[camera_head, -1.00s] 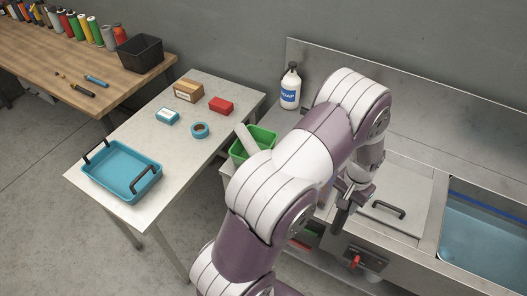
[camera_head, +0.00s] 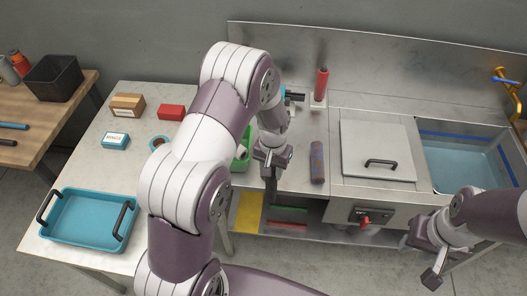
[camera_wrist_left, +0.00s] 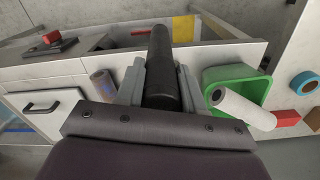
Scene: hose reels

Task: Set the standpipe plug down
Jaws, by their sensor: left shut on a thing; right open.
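The standpipe plug looks to be the long black cylinder (camera_wrist_left: 162,68) between the fingers of my left gripper (camera_wrist_left: 160,85) in the left wrist view. In the head view my left gripper (camera_head: 271,172) points down near the front edge of the steel counter, between the green bin and a grey-brown cylinder. The held plug (camera_head: 271,190) shows there as a dark shape below the fingers; I cannot tell whether it touches anything. My right gripper (camera_head: 424,256) is open and empty at the lower right, in front of the sink unit.
The green bin (camera_wrist_left: 226,83) holds a white roll (camera_wrist_left: 245,110). The grey-brown cylinder (camera_head: 317,162) is on the counter, left of a lid with a handle (camera_head: 380,162). A red bottle (camera_head: 321,84) stands behind. A blue tray (camera_head: 85,220) is on the left table; the water basin (camera_head: 465,160) is at right.

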